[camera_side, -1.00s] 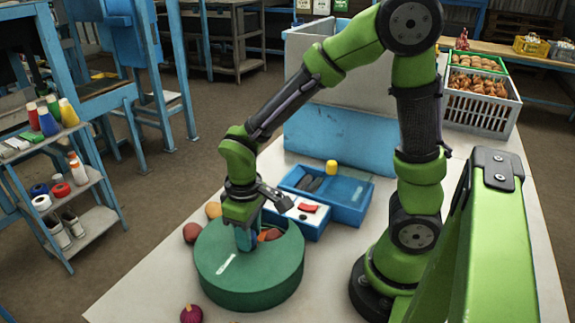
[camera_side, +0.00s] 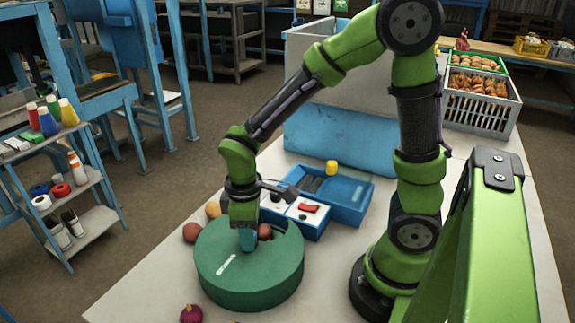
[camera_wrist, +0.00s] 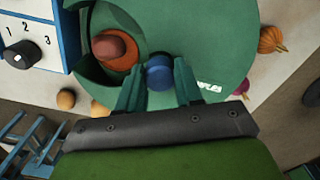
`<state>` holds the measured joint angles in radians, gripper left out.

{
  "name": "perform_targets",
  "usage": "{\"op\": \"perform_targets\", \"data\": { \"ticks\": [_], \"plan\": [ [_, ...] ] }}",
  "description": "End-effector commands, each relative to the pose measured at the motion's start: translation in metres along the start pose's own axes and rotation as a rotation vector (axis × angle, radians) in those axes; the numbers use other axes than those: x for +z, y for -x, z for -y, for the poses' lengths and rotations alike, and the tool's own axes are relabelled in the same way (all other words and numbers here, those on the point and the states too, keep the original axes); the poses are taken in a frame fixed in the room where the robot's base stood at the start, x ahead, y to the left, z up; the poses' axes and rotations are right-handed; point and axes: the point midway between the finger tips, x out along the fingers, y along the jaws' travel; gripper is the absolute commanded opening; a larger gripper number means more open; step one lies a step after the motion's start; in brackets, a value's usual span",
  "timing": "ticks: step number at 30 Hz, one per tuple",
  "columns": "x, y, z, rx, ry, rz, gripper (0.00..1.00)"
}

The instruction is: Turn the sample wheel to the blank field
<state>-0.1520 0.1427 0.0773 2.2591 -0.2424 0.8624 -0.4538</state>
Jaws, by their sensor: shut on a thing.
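The sample wheel is a round green drum (camera_side: 262,280) on the pale table; its top also fills the upper middle of the wrist view (camera_wrist: 215,45). A short white mark (camera_side: 227,264) lies on its top. In the side view my gripper (camera_side: 248,240) hides most of the knob.
A blue-edged box with a dial (camera_wrist: 20,54) marked 1, 2, 3 stands beside the wheel. Loose onions (camera_side: 191,314) lie around the wheel.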

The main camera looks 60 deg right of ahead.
Motion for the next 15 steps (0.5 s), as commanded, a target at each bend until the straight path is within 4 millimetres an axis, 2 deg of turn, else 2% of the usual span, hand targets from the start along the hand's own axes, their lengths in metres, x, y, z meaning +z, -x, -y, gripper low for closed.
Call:
{"op": "perform_targets", "data": {
  "ticks": [15],
  "plan": [
    [-0.0003,0.0011,-0.0011,0.001,0.257,-0.001,0.00]
  ]
}}
